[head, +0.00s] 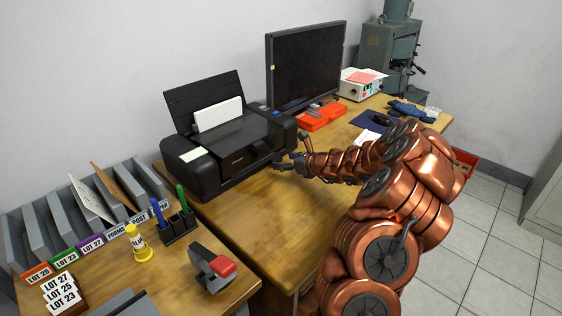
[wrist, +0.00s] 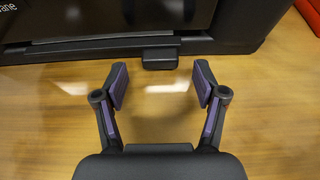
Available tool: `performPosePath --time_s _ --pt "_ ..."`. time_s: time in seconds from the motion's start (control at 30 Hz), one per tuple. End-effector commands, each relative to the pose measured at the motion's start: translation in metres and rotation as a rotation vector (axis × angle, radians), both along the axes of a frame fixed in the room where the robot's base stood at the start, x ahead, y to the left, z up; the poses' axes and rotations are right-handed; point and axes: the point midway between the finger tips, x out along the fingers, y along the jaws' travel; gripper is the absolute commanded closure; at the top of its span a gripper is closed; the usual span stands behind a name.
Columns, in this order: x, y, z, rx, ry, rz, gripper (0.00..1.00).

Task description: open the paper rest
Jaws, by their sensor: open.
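The black printer (head: 215,150) stands on the wooden desk, its back support raised with white paper in it. In the wrist view the printer's dark front (wrist: 100,30) fills the top, with a small dark tab (wrist: 160,58) sticking out low at its middle. This front panel looks closed; I cannot tell for certain that it is the paper rest. My gripper (head: 291,152) is at the printer's front. In the wrist view my gripper (wrist: 160,82) is open and empty, its two fingers spread either side of the tab's line, apart from it.
A monitor (head: 305,65) and an orange tray (head: 321,117) stand right of the printer. Desk before the printer (head: 255,220) is clear.

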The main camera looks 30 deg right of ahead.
Motion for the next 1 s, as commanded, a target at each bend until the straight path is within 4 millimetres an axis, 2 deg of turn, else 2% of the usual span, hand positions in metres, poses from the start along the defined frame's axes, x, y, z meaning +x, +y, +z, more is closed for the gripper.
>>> performPosePath --time_s 0.2,0.57,1.0 --pt "0.019 0.004 -0.008 -0.001 0.0 0.0 0.29" --pt "0.022 0.004 -0.009 -0.002 0.0 -0.001 0.29" --pt "0.022 0.004 -0.009 -0.001 0.0 -0.002 0.73"
